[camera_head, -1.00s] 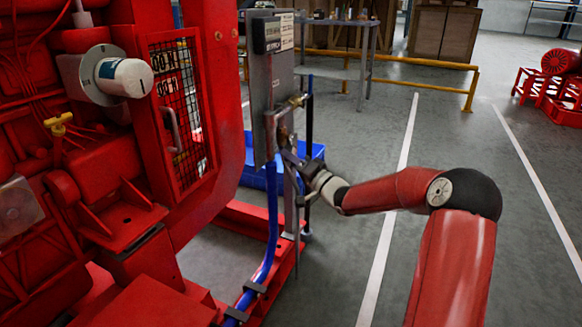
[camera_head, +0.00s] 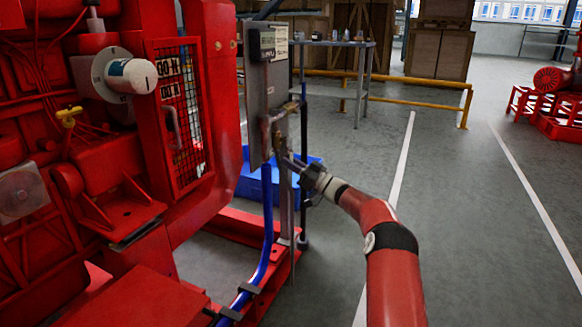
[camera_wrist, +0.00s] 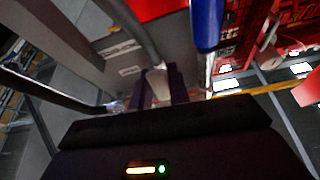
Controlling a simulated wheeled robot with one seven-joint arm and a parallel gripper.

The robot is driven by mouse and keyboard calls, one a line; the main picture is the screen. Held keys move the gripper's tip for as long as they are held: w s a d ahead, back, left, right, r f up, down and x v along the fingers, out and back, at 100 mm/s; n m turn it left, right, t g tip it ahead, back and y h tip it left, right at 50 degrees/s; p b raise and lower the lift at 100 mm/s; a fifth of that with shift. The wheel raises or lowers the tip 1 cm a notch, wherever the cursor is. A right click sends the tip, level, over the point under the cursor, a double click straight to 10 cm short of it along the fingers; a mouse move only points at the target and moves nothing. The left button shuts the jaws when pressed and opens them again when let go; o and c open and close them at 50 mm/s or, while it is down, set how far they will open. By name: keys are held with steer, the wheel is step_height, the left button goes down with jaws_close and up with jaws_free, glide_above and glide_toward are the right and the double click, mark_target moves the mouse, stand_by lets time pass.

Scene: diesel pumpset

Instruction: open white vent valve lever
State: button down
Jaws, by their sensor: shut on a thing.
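The white vent valve lever (camera_wrist: 158,80) shows as a small pale piece between my fingers in the wrist view. My gripper (camera_wrist: 162,92) is shut on it there. In the head view my gripper (camera_head: 288,162) is at the lower right of the grey panel (camera_head: 258,100), beside the pipework. The lever cannot be made out in the head view, where my fingers and the pipes cover that spot. The valve body behind the lever is mostly hidden.
A blue hose (camera_head: 267,220) runs down beside the panel and also shows in the wrist view (camera_wrist: 206,22). A blue bin (camera_head: 255,188) sits behind the panel. The red engine (camera_head: 95,180) fills the left. Open floor (camera_head: 470,220) lies to the right.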

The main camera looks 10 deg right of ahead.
steer(key=shift+w+d+n+g+y, duration=0.2)
steer(key=shift+w+n+g+y, duration=0.1)
steer(key=shift+n, duration=0.6)
steer(key=c, duration=1.3)
jaws_free()
steer(key=v, duration=0.7)
steer(key=shift+s+d+f, duration=0.15)
steer(key=shift+s+d, duration=0.05)
steer(key=shift+d, duration=0.15)
